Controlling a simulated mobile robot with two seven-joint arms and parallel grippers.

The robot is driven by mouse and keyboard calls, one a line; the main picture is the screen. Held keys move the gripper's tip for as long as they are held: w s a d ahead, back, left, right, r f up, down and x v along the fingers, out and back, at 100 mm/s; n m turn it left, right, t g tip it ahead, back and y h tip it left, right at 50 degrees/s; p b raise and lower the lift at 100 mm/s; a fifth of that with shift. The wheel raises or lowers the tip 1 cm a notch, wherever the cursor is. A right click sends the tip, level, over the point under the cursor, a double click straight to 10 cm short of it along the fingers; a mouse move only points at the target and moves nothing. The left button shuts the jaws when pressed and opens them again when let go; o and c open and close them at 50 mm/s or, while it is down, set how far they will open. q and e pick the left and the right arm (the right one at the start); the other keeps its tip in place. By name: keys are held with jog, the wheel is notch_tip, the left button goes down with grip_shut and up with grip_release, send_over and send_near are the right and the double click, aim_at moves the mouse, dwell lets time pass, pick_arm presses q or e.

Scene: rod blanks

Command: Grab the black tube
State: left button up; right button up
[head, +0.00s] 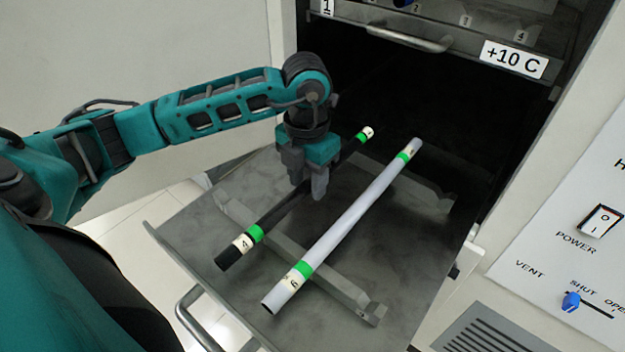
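The black tube (283,207) lies slanting across supports on a grey pulled-out tray (190,232). It has a green band and a pale numbered label near each end. My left gripper (309,184) points down over the middle of the black tube, and its fingers hide part of it. I cannot tell whether the fingers are closed on the tube or still apart around it. My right gripper is not in view.
A white tube (345,222) with green bands lies alongside, to the right of the black one. The tray extends from a dark oven opening (400,105). A panel with a power switch (600,220) and a blue vent knob (570,301) is at right.

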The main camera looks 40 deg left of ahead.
pick_arm(q)
grip_shut()
